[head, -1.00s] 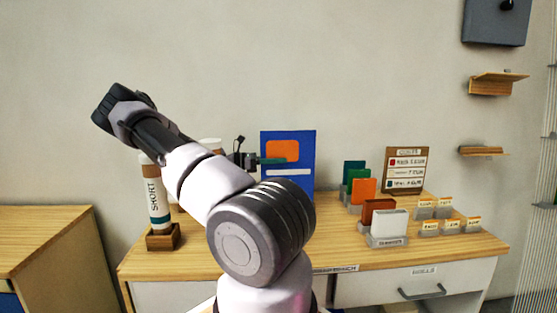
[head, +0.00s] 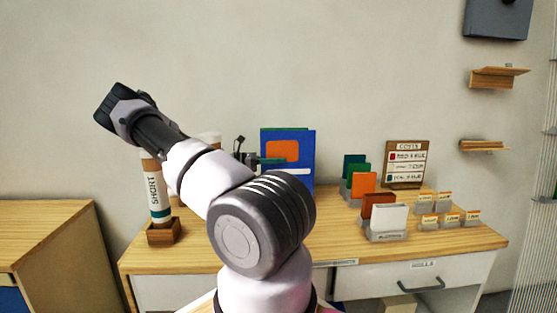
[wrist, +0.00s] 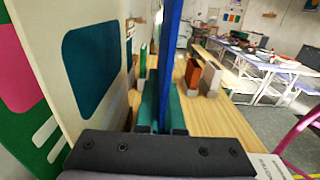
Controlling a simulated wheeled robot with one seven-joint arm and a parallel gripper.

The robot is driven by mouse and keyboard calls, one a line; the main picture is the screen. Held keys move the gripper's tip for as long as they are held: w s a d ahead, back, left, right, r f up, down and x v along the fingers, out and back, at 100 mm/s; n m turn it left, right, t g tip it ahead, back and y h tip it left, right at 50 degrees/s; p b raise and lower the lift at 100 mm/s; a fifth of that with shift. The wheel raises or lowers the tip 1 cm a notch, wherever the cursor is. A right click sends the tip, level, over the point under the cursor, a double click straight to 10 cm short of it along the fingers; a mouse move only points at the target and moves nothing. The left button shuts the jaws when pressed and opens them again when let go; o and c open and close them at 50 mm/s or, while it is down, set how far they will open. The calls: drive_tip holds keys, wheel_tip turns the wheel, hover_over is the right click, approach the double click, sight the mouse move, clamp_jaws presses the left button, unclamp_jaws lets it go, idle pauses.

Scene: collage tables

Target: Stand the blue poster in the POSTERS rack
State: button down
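The blue poster (head: 302,140), with an orange patch and a white strip, stands upright above the workbench in the head view. In the wrist view it is seen edge-on as a blue sheet (wrist: 171,50). My gripper (wrist: 164,112) has its teal fingers on both sides of this sheet, close against it, shut on it. In the head view my gripper (head: 262,160) is at the poster's left part, partly behind my arm. The poster's lower edge is hidden by my arm. I cannot make out a POSTERS label or rack.
A cream board with a teal patch (wrist: 92,65) stands close left of the fingers. On the bench, coloured cards (head: 364,186) stand in holders to the right, near a sign board (head: 405,164). A tube marked SHORT (head: 155,195) stands in a wooden block at left.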

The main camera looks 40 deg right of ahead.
drive_tip(key=shift+s+f, duration=0.1)
drive_tip(key=shift+f, duration=0.75)
drive_tip(key=c, duration=1)
unclamp_jaws()
